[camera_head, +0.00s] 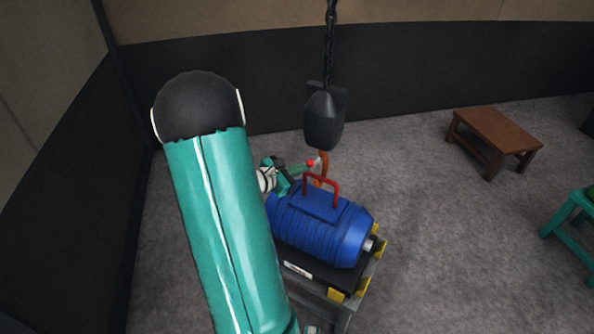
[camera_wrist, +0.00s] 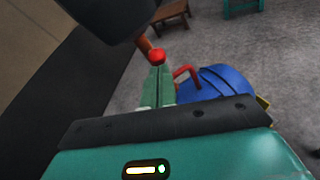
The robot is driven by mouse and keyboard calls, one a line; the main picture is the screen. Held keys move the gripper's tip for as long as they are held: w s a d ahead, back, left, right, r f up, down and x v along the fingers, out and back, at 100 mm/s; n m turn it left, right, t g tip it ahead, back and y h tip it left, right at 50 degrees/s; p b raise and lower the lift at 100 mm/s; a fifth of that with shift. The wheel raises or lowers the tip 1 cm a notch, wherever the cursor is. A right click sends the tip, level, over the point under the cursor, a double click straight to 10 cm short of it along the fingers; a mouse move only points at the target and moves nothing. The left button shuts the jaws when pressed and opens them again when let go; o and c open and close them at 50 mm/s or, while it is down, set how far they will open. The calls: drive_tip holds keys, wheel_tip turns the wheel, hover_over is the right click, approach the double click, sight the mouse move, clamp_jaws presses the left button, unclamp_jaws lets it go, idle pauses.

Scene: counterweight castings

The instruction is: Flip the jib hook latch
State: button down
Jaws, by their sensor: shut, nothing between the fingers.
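The jib hook (camera_head: 324,161) is orange and hangs under a black block (camera_head: 324,120) on a chain. A small red ball (camera_head: 310,163), apparently the latch's knob, sits at the hook's left side. In the wrist view the red ball (camera_wrist: 156,57) shows just beyond my green fingertips, with part of the hook (camera_wrist: 143,44) behind it. My gripper (camera_head: 303,167) is shut and empty, its tips at or very near the ball; contact cannot be told. In the wrist view my gripper (camera_wrist: 158,76) has its fingers together. The latch itself is not clearly visible.
A blue ribbed motor (camera_head: 322,228) with a red handle (camera_head: 322,180) lies just below the hook on a dark stand with yellow corners (camera_head: 337,295). A brown stool (camera_head: 495,132) and a teal stool (camera_head: 570,215) stand to the right. Grey floor between is clear.

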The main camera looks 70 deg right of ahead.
drive_tip(key=r, duration=0.1)
drive_tip(key=d+r+y, duration=0.1)
drive_tip(key=r+t+y, duration=0.1)
drive_tip(key=shift+s+d+r+n, duration=0.15)
drive_tip(key=shift+d+r+n, duration=0.05)
drive_tip(key=shift+d+n, duration=0.1)
drive_tip(key=shift+r, duration=0.15)
drive_tip(key=shift+r, duration=0.65)
drive_tip(key=shift+a, duration=0.1)
